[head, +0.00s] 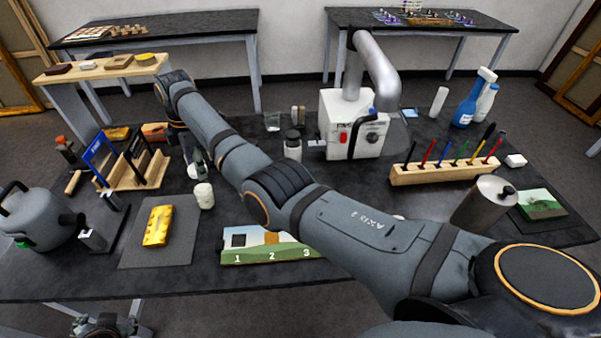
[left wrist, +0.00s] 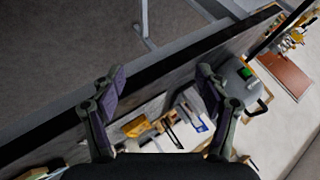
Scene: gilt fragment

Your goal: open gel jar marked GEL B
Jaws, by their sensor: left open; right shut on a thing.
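My right gripper (head: 196,160) shows in the head view at the end of my arm that crosses the table from the lower right. It is shut on a small white jar (head: 193,171), mostly hidden by the fingers. A second small white jar (head: 204,196) with markings stands upright just in front of it, by the grey mat's corner. I cannot read GEL B on either jar. My left gripper (left wrist: 162,78) is open and empty in the left wrist view, beyond the table's edge above the floor.
A yellow gilt piece (head: 157,226) lies on the grey mat (head: 185,252). A grey kettle-like pot (head: 42,218) and a wooden rack (head: 150,176) stand left. A numbered picture board (head: 268,247) lies in front. A white extractor unit (head: 352,120) and a tool block (head: 440,172) stand right.

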